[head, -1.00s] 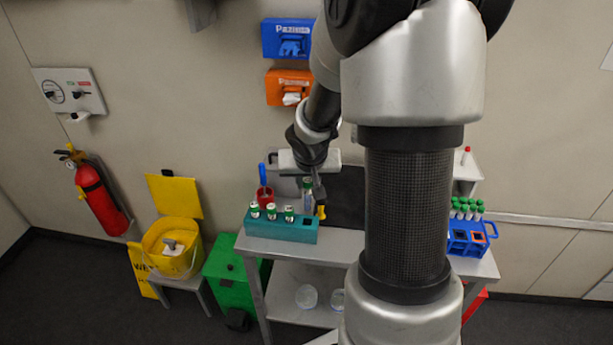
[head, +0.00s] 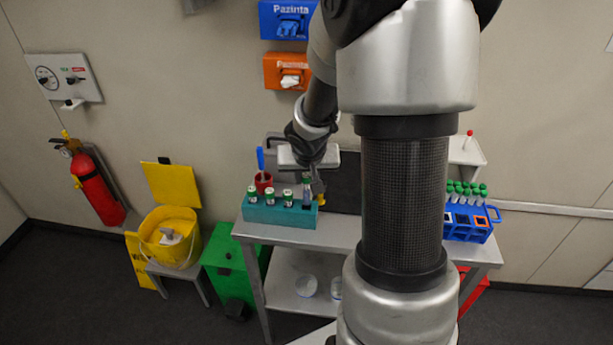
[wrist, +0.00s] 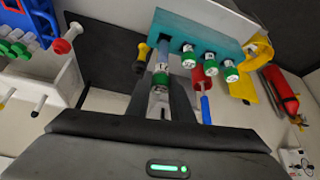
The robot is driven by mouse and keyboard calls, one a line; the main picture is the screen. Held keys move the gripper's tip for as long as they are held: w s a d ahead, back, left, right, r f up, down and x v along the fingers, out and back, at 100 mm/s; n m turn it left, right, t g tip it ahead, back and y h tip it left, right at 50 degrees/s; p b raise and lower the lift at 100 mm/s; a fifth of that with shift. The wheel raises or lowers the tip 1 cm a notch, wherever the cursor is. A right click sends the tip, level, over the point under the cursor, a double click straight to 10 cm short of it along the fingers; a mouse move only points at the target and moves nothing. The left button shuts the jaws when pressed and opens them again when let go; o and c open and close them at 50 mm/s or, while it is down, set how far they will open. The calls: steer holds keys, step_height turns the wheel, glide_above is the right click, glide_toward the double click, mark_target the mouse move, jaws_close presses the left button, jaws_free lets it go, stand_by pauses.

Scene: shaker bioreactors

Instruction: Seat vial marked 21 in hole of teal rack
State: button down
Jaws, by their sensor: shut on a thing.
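The teal rack (head: 280,213) stands on the left part of the metal table, and it also shows in the wrist view (wrist: 190,30). Three green-capped vials (head: 269,196) stand in its left holes. My gripper (head: 315,188) is shut on another green-capped vial (head: 307,188), above the rack's right-end hole. The held vial (wrist: 161,72) also shows between my gripper's fingers (wrist: 160,92) in the wrist view. It looks roughly upright, with its lower end at the hole. I cannot tell how far it is inside, and its number is unreadable.
A red cup (head: 263,181) with a blue-handled item stands behind the rack. A yellow-topped item (wrist: 142,52) is close beside the held vial. A blue rack (head: 470,230) with several green-capped vials stands at the table's right. The table between is partly hidden by my arm.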

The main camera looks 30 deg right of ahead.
mark_target(307, 193)
steer(key=shift+f+b, duration=3.4)
steer(key=shift+b, duration=0.35)
stand_by(3.2)
steer(key=c, duration=1.5)
jaws_free()
